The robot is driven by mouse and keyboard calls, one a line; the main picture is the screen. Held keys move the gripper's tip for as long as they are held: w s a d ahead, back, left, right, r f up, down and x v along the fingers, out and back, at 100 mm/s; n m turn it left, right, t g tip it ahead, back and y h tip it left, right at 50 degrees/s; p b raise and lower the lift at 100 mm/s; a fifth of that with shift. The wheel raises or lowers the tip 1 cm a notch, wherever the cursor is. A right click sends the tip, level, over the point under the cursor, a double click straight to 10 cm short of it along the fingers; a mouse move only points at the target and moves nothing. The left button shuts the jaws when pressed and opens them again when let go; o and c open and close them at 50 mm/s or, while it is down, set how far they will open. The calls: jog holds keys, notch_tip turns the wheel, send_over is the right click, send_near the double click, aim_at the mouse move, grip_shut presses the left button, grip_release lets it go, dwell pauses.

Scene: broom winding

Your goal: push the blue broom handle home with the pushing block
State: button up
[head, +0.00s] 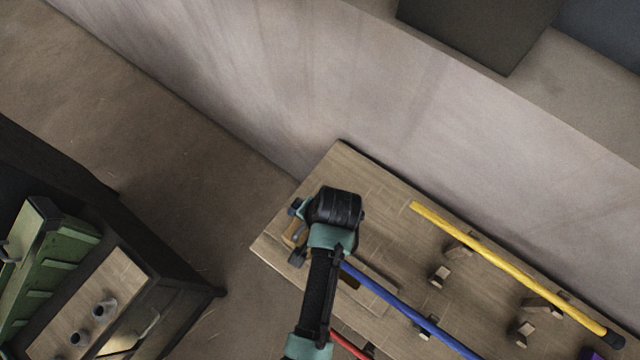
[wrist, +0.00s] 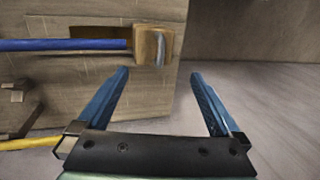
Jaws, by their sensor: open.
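The blue broom handle (head: 395,305) lies along the wooden table, its upper-left end hidden behind my arm in the head view. In the wrist view the blue handle (wrist: 60,45) runs in from the left and ends at a wooden block with a grey curved part, the likely pushing block (wrist: 143,46). They look in contact, but I cannot be sure. The block also shows partly in the head view (head: 292,234), beside my wrist. My gripper (wrist: 160,76) is open and empty, its fingertips just below the block in the wrist view.
A yellow handle (head: 500,258) rests on wooden supports (head: 440,275) along the table (head: 345,165). Part of a red handle (head: 350,346) shows near the bottom edge. A wall stands behind the table. A dark cabinet with a green toolbox (head: 45,265) is at left, with clear floor between.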

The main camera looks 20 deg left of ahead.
aim_at(302, 229)
jog(key=b+x, duration=0.7)
jog(key=b, duration=0.1)
jog(key=shift+a+f, duration=0.1)
jog(key=shift+f, duration=0.15)
jog(key=shift+b+x, duration=1.35)
jog(key=shift+x, duration=0.85)
jog(key=shift+a, duration=0.1)
jog(key=c, duration=1.6)
jog(key=shift+s, duration=0.1)
